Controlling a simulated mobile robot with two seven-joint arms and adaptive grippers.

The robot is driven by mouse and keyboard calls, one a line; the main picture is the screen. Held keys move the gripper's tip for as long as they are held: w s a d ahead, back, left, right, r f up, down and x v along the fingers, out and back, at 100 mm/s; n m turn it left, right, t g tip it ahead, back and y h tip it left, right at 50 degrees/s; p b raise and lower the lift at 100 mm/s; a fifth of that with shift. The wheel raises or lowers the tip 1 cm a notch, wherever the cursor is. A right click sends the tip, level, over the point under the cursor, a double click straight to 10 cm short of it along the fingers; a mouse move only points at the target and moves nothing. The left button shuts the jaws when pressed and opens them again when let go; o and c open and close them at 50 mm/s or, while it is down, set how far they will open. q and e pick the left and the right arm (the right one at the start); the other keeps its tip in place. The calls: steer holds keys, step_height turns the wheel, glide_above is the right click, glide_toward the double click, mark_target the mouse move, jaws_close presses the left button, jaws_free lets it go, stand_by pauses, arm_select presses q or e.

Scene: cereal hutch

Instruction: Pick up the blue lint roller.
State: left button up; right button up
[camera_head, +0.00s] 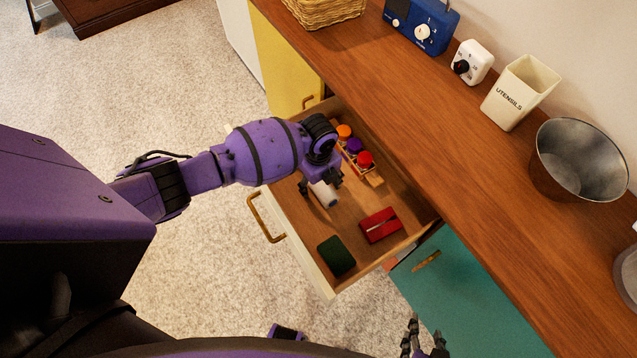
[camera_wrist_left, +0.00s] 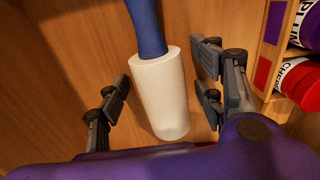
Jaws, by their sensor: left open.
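The lint roller lies in the open drawer (camera_head: 293,230), with a white roll and a blue handle (camera_wrist_left: 148,28). Its white roll (camera_head: 325,196) shows below my left gripper (camera_head: 320,184) in the head view; the handle is hidden there. In the left wrist view, my left gripper (camera_wrist_left: 163,92) is open, with fingers on both sides of the white roll (camera_wrist_left: 160,98) and a gap on each side. My right gripper (camera_head: 425,340) is at the bottom edge of the head view, away from the drawer, its fingers apart and empty.
The drawer also holds a rack of capped jars (camera_head: 356,150), a red box-like item (camera_head: 380,225) and a dark green block (camera_head: 336,256). The counter (camera_head: 430,130) above carries a basket, blue radio, white timer, utensils holder and metal bucket. A teal cabinet (camera_head: 455,290) is beside the drawer.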

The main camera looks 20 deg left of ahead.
arm_select(q)
steer(key=shift+w, duration=0.1)
steer(key=c, duration=1.3)
